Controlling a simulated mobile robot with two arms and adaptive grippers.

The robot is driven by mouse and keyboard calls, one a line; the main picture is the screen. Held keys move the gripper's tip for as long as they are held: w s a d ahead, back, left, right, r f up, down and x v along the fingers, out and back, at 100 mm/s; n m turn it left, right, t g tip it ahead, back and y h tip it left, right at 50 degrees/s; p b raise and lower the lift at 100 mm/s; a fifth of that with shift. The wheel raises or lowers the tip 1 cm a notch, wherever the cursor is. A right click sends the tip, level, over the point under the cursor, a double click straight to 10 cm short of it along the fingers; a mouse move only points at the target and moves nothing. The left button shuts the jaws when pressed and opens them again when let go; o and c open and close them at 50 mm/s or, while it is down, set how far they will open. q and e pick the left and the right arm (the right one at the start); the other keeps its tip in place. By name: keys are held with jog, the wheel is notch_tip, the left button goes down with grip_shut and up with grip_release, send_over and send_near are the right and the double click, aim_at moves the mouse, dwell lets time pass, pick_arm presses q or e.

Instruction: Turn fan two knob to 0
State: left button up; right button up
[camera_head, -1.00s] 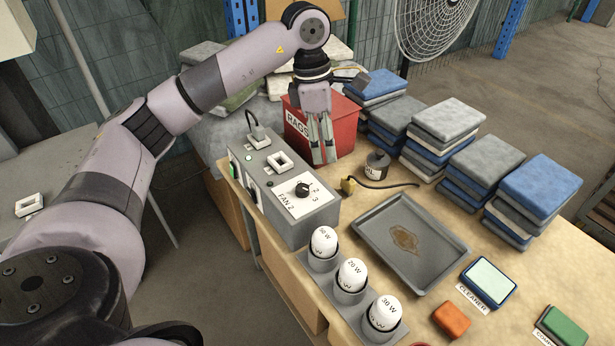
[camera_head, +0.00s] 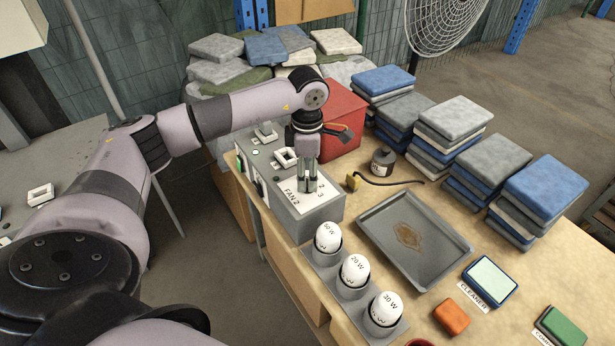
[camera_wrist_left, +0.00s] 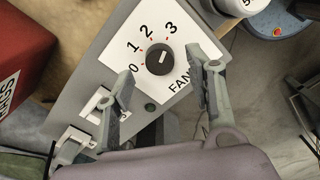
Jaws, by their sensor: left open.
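The fan two knob (camera_wrist_left: 159,58) is a round black dial on a white plate marked FAN 2 with 0, 1, 2 and 3. Its pale mark points up in the left wrist view, toward the 2 and 3 side; the exact setting is hard to tell. My left gripper (camera_wrist_left: 169,72) is open, with one finger on each side of the knob and a gap to it. My right gripper is not in view.
White switches (camera_head: 286,157) sit on the box behind the plate. A red bin (camera_head: 345,105) stands behind. Several capped bulbs (camera_head: 328,237) stand in front, and a grey tray (camera_head: 452,268) lies to the right.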

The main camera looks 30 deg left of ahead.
pick_arm(q)
jog(key=shift+f, duration=1.4)
jog(key=shift+c, duration=0.2)
jog(key=c, duration=1.1)
